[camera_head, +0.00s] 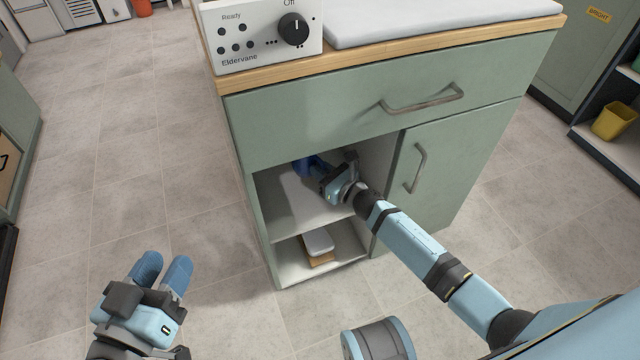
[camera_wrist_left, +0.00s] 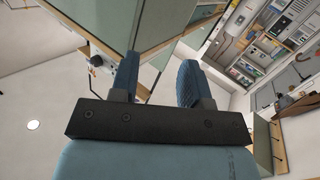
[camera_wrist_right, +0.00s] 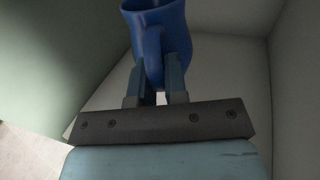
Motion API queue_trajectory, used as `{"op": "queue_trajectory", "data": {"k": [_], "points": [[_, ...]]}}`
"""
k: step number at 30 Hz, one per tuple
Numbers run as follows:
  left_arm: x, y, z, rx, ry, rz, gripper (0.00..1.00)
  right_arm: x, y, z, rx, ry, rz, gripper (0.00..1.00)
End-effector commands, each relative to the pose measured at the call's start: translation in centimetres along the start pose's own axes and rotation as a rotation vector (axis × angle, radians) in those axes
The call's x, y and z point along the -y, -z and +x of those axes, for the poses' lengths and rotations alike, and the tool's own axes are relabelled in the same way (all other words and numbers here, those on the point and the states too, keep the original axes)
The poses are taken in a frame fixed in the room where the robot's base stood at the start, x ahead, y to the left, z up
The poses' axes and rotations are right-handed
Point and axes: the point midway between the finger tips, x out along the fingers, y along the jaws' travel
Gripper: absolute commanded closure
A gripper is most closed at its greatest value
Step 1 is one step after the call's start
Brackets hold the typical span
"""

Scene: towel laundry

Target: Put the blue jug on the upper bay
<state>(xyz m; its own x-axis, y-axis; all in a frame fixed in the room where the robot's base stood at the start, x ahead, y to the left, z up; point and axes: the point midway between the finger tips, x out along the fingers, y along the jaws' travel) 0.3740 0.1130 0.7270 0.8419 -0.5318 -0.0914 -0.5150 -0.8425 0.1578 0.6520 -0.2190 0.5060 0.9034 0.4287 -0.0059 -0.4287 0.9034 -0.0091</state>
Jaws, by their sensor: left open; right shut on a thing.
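The blue jug (camera_wrist_right: 158,28) is in the right wrist view, with its handle between the fingers of my right gripper (camera_wrist_right: 162,75). That gripper is shut on the handle. In the head view the jug (camera_head: 308,166) shows only in part, inside the open upper bay (camera_head: 290,200) of the green cabinet, and my right gripper (camera_head: 328,178) hides some of it. I cannot tell whether the jug touches the bay's shelf. My left gripper (camera_head: 162,270) is open and empty over the floor at the lower left; it also shows in the left wrist view (camera_wrist_left: 160,80).
The lower bay (camera_head: 345,267) holds a small stack with a white item (camera_head: 318,242) on top. A drawer (camera_head: 400,100) above the bays and a door (camera_head: 440,160) beside them are shut. A control box (camera_head: 262,35) stands on the countertop. The floor at left is clear.

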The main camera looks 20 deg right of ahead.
Motion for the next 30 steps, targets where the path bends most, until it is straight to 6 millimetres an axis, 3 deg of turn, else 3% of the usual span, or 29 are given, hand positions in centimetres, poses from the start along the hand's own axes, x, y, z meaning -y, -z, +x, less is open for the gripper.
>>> {"op": "queue_trajectory", "data": {"k": [8,15,21,28,29,30], "points": [[0.6,0.7,0.2,-0.048,-0.002,0.076,0.57,0.0,1.8,0.0,0.002,0.0,0.0,1.0],[1.5,-0.2,0.7,-0.088,0.007,0.164,0.57,0.0,5.1,0.2,0.003,0.0,0.0,1.0],[1.9,1.6,1.0,-0.132,0.005,0.236,0.57,0.1,5.0,0.4,0.003,0.0,-0.001,1.0],[2.0,0.9,0.9,-0.129,0.007,0.239,0.57,0.1,5.5,0.4,0.003,0.0,-0.001,1.0],[2.0,1.1,0.9,-0.13,0.007,0.241,0.57,0.1,5.4,0.4,0.001,0.0,-0.001,0.8],[2.0,1.1,0.9,-0.13,0.007,0.24,0.57,0.1,5.4,0.4,0.001,0.0,-0.001,0.71]]}}
